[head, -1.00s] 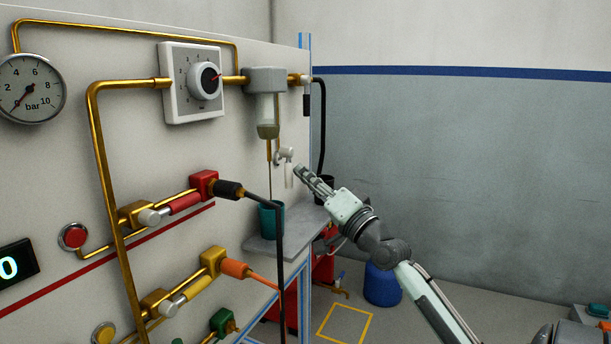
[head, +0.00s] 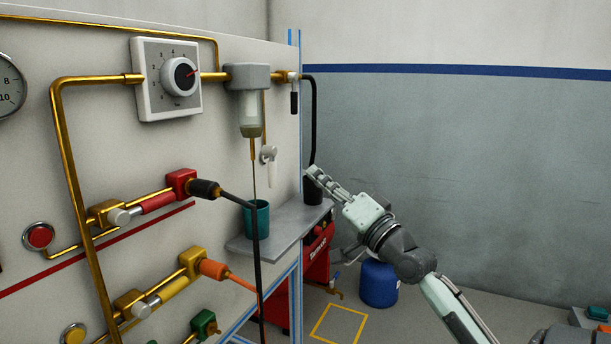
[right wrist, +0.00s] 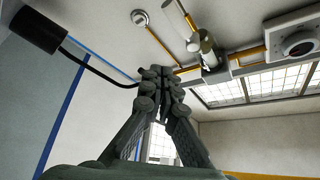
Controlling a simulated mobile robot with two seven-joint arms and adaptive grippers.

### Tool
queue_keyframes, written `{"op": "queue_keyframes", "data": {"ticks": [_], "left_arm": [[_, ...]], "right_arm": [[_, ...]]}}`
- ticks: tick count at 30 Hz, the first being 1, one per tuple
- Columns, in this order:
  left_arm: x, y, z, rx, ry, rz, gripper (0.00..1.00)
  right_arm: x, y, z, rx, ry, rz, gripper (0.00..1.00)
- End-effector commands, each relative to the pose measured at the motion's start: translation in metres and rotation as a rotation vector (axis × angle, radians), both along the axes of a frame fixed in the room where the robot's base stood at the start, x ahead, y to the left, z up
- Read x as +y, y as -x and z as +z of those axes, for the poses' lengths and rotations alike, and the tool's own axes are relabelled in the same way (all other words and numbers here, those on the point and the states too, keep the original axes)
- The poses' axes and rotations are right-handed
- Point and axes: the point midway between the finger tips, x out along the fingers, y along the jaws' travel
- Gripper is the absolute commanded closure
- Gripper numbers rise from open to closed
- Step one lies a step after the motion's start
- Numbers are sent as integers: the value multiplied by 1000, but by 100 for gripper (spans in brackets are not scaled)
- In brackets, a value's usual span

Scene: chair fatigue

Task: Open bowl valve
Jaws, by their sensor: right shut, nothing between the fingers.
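The filter bowl (head: 250,112) hangs under a grey housing on the panel, with some liquid low in it. A brass tube and a thin line run down from it to a teal cup (head: 257,218). Beside the tube is a small white valve (head: 268,155) with its lever (head: 271,174) hanging down. My right gripper (head: 312,172) is shut and empty, right of the lever and apart from it. The right wrist view shows the shut fingers (right wrist: 160,74), with the bowl (right wrist: 207,48) beyond them. My left gripper is not in view.
The grey shelf (head: 280,226) under the cup sticks out from the panel. A black hose (head: 312,130) hangs at the panel's right edge above a black container. A red machine (head: 316,255) and blue drum (head: 379,284) stand below. Right of the panel is open room.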

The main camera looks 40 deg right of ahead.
Motion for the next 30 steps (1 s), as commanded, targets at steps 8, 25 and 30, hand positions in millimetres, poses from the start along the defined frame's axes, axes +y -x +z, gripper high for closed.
{"op": "queue_keyframes", "data": {"ticks": [8, 25, 30], "left_arm": [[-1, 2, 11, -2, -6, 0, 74], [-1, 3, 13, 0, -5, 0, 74], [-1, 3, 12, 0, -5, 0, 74]], "right_arm": [[5, 30, -1, 1, 0, -1, 100], [5, 32, 0, -1, 1, -1, 100], [7, 28, -12, 30, 13, -4, 100]]}}
